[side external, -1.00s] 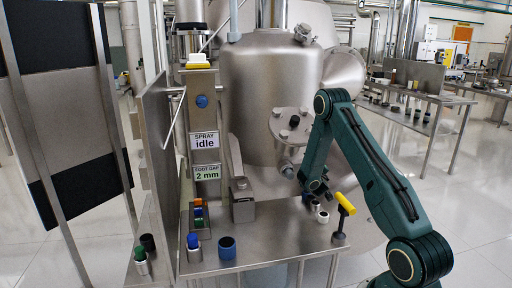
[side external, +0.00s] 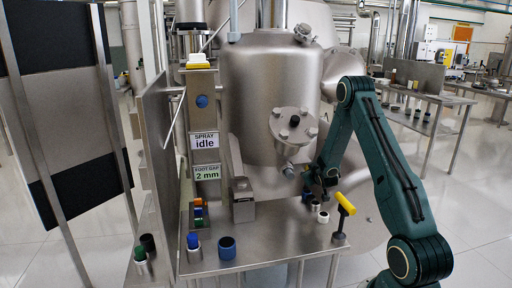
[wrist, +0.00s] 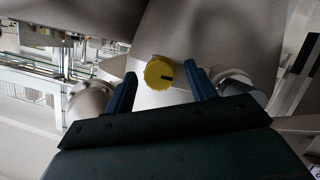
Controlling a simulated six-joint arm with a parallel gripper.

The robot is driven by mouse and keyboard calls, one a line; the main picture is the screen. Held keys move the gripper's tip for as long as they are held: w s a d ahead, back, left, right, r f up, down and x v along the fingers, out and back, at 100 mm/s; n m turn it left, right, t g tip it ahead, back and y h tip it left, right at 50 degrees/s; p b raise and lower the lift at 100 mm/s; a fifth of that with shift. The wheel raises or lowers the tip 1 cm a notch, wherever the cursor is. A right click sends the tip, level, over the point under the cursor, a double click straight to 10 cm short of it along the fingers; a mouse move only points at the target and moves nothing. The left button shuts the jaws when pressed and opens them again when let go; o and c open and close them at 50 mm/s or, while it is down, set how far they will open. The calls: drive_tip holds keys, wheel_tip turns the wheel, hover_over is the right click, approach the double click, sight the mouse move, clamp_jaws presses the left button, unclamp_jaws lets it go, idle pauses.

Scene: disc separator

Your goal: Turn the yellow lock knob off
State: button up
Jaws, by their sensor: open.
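The yellow lock knob (wrist: 159,73) shows in the wrist view as a round ribbed knob with a dark mark on its face. It sits on a pale grey metal surface. My gripper (wrist: 161,80) is open, with one blue finger to the left of the knob and the other to its right. A gap shows between the left finger and the knob; I cannot tell how far ahead of the fingertips the knob lies. In the side view my gripper (side external: 314,179) is beside the lower part of the steel vessel (side external: 265,110), and I cannot make out the knob there.
A yellow-topped T-handle (side external: 345,204) stands at the bench's right end, near a white-and-black cup (side external: 323,217). A blue cup (side external: 227,247) and a blue-capped vial (side external: 193,246) stand at the front. The spray sign (side external: 204,142) reads idle. The bench middle (side external: 275,235) is clear.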

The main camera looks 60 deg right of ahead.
drive_tip(key=s+a+r+g, duration=0.2)
drive_tip(key=s+r, duration=0.4)
drive_tip(key=r, duration=0.6)
drive_tip(key=w+a+f+g, duration=0.3)
drive_tip(key=a, duration=0.6)
drive_tip(key=shift+w+f+y, duration=0.4)
idle(0.5)
drive_tip(key=shift+r, duration=0.1)
idle(0.3)
